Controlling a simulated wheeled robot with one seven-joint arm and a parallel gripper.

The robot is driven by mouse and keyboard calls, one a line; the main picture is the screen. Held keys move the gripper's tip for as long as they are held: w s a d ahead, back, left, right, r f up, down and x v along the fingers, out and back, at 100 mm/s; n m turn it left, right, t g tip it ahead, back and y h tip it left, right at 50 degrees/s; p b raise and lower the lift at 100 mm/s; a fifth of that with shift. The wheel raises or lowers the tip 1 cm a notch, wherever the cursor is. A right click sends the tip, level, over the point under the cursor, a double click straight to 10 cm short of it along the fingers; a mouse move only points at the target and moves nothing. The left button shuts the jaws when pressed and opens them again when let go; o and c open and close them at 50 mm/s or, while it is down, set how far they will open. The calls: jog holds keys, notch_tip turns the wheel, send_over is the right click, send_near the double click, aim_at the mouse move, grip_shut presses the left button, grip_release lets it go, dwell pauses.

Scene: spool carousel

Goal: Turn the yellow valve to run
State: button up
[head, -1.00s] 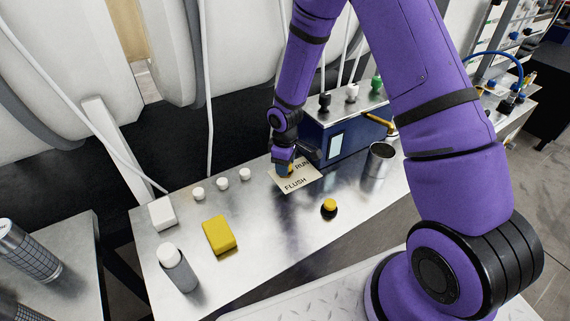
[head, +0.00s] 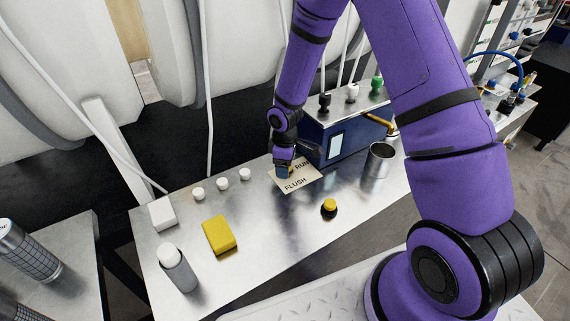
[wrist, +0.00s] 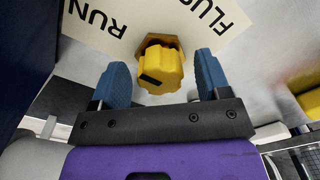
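The yellow valve (wrist: 160,70) is a ribbed knob with a black mark on its face, on a brass-coloured base in the wrist view. Its cream plate (head: 296,184) reads RUN and FLUSH; in the wrist view RUN is at the left and FLUSH at the upper right. My gripper (wrist: 163,70) has its two blue fingers on either side of the knob, with narrow gaps showing on both sides. In the head view my gripper (head: 284,172) is down at the plate and hides most of the valve.
A blue box (head: 345,138) with black, white and green knobs stands just right of my gripper. A metal cup (head: 379,160), a yellow-topped button (head: 329,207), a yellow block (head: 219,235) and a grey bottle (head: 178,268) stand on the metal bench (head: 270,245). The bench's front middle is clear.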

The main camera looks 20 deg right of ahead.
jog(key=shift+r, duration=0.1)
notch_tip(320, 180, up, 11)
jog(key=shift+f, duration=0.2)
dwell(0.5)
jog(key=s+d+r+m+t, duration=0.1)
jog(key=s+d+r+m, duration=0.15)
jog(key=r, duration=0.45)
jog(key=s+d+r+m+t+h, duration=0.1)
jog(key=s+r, duration=0.3)
jog(key=r, duration=0.3)
jog(key=s+d+r+m, duration=0.1)
jog(key=s+r+m, duration=0.15)
jog(key=r, duration=0.45)
jog(key=s+r+m+t, duration=0.1)
jog(key=s+r, duration=0.2)
jog(key=s, duration=0.3)
jog(key=s+d+r+m+t, duration=0.1)
jog(key=s+r+m, duration=0.1)
jog(key=s, duration=0.5)
jog(key=s+d+r+m+t+y, duration=0.1)
jog(key=s+r+m, duration=0.1)
jog(key=s+r, duration=0.3)
jog(key=shift+s+d, duration=0.2)
jog(key=shift+s, duration=0.8)
